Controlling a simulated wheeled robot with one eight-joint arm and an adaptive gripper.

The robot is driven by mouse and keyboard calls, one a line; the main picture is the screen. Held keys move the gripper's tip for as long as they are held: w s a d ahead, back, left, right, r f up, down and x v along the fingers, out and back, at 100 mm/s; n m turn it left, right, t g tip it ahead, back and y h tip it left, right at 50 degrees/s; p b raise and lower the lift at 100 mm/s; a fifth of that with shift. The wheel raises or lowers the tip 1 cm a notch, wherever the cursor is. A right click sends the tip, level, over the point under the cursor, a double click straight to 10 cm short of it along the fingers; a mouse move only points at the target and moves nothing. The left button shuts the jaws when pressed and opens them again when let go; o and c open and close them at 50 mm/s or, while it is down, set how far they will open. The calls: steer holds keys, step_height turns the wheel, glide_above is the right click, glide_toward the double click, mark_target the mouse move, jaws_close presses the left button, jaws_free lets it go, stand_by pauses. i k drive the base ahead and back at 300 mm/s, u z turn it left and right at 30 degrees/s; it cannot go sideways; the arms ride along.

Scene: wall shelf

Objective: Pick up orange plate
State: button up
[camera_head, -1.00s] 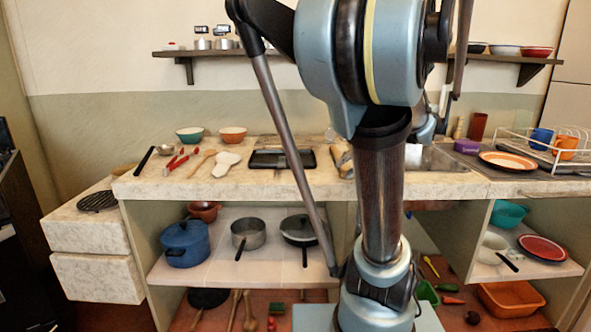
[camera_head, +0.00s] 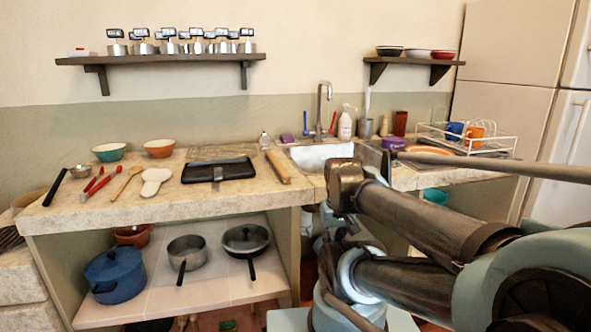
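The orange plate (camera_head: 428,149) lies on the stone counter at the right, between the sink and the dish rack. My arm crosses in front of it and hides much of it, so only a strip of its orange far part shows. My arm fills the lower right of the view. The fingers of my gripper do not show, so I cannot see whether it is open or shut.
A white wire dish rack (camera_head: 508,142) holds a blue cup (camera_head: 454,130) and an orange cup (camera_head: 474,134) right of the plate. A purple container (camera_head: 393,143) stands left of it. A wall shelf (camera_head: 415,62) with bowls hangs above.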

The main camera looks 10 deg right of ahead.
mark_target(416, 149)
steer(key=z, duration=0.25)
steer(key=k, duration=0.3)
steer(key=z, duration=0.9)
steer(key=k, duration=0.9)
steer(key=z, duration=0.25)
steer(key=i, duration=1.5)
steer(key=z, duration=0.55)
